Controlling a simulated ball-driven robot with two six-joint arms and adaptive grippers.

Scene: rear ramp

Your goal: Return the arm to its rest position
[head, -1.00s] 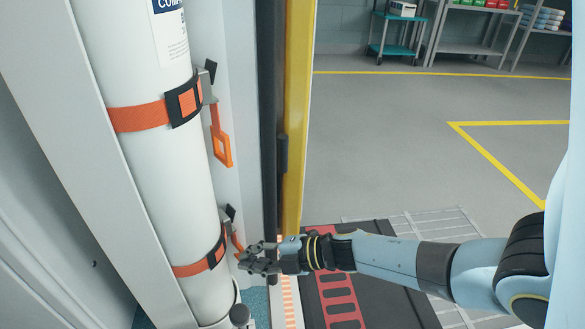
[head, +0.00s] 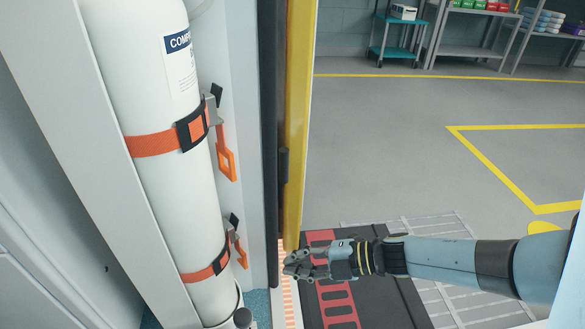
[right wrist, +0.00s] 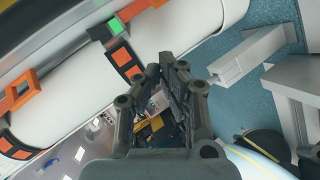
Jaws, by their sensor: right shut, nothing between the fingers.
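My right gripper (head: 300,264) is in the lower middle of the head view, at the end of my arm that comes in from the right. It is shut and empty, over the edge of the ramp and apart from the strapped cylinder. In the right wrist view its fingers (right wrist: 168,75) come together with nothing between them. The white gas cylinder (head: 170,190) stands to its left, held by an upper orange strap (head: 150,144) and a lower orange strap (head: 205,271). My left gripper is not in view.
A yellow door-frame edge (head: 297,120) stands between the cylinder and the open floor. The dark ramp (head: 385,305) with a red strip lies below my arm. Grey floor (head: 400,140) with yellow lines is free beyond. A teal cart (head: 395,50) and shelves (head: 475,48) stand at the back.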

